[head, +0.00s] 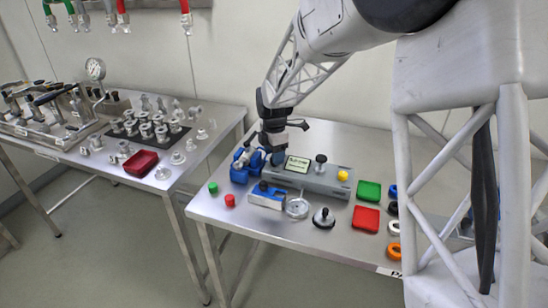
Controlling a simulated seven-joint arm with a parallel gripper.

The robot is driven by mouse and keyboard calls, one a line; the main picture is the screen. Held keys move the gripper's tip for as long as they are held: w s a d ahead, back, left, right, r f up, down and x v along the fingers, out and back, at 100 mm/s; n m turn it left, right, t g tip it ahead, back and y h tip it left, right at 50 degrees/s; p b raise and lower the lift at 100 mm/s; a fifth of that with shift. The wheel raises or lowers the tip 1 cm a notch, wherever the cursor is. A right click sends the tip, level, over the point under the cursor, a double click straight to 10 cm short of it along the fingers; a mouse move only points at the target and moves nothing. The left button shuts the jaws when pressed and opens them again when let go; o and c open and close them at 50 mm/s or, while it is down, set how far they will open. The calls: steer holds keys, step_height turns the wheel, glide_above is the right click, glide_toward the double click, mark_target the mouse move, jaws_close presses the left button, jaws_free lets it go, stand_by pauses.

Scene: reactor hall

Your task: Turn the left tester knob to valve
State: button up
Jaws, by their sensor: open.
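The tester is a grey box (318,180) on the right-hand steel table, with a small lit display (298,164) on its top. A black knob (320,161) stands upright on it right of the display, and a yellow button (343,176) sits near its right end. My gripper (276,150) is open and points down over the tester's left end, left of the display. The left knob is hidden or merged with the fingers there. I cannot tell its setting or whether the fingers touch it.
A blue device (246,164) stands close left of my gripper. In front are a blue-and-white block (266,196), a clear round dish (297,208) and a black-handled disc (324,218). Green (369,190) and red (366,218) trays lie to the right. A second table (190,172) holds metal fittings.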

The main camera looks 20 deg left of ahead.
steer(key=shift+f, duration=0.9)
steer(key=shift+c, duration=0.4)
steer(key=c, duration=0.8)
steer(key=shift+c, duration=0.2)
